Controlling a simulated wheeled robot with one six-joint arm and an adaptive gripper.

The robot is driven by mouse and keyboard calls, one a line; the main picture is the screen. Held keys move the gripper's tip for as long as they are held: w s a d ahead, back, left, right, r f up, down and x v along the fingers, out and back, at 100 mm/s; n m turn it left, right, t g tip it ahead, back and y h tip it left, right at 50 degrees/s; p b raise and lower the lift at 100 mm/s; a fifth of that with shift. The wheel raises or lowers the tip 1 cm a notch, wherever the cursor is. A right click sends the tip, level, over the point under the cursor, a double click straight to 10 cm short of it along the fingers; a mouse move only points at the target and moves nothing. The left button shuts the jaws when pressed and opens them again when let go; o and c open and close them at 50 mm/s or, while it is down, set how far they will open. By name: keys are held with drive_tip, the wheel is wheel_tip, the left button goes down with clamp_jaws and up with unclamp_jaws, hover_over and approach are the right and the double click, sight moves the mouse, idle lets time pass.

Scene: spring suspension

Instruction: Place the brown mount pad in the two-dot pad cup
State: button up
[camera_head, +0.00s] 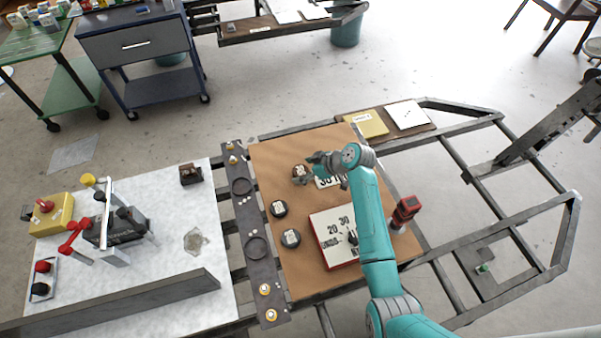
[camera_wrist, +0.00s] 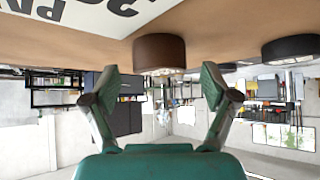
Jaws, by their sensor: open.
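The brown mount pad (camera_head: 301,169) sits on the brown work board, near its upper middle. In the wrist view the brown pad (camera_wrist: 159,52) is a short round block, centred just beyond and between my fingertips. My gripper (camera_head: 303,177) is beside the pad in the head view. In the wrist view my gripper (camera_wrist: 160,77) has its fingers spread wide, with nothing between them. Two ring-shaped cups, an upper one (camera_head: 241,187) and a lower one (camera_head: 257,250), are on the dark strip left of the board.
A red device (camera_head: 405,211) stands at the right edge. Small yellow-white parts (camera_head: 265,289) sit on the strip.

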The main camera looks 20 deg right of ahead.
sight(301, 171)
drive_tip(key=shift+x, duration=1)
drive_tip(key=c, duration=1.4)
drive_tip(key=shift+r, duration=0.1)
wheel_tip(301, 171, up, 10)
drive_tip(key=shift+f, duration=0.1)
drive_tip(key=s+f+m+h, duration=0.1)
drive_tip(key=s, duration=0.1)
drive_tip(key=s+f+m+t+h, duration=0.1)
drive_tip(key=s+m, duration=0.1)
drive_tip(key=s+a+f+m+t+h, duration=0.1)
drive_tip(key=s+f, duration=0.1)
drive_tip(key=shift+f+m, duration=0.1)
drive_tip(key=shift+m, duration=0.2)
drive_tip(key=s+m+h, duration=0.1)
drive_tip(key=s, duration=0.1)
drive_tip(key=s+m+h, duration=0.1)
drive_tip(key=s, duration=0.1)
drive_tip(key=s+m+h, duration=0.1)
drive_tip(key=m, duration=0.1)
drive_tip(key=shift+s+d+t, duration=0.3)
drive_tip(key=shift+s+d, duration=0.1)
drive_tip(key=shift+s+d+r, duration=0.1)
drive_tip(key=shift+s+r, duration=0.2)
drive_tip(key=shift+s, duration=0.05)
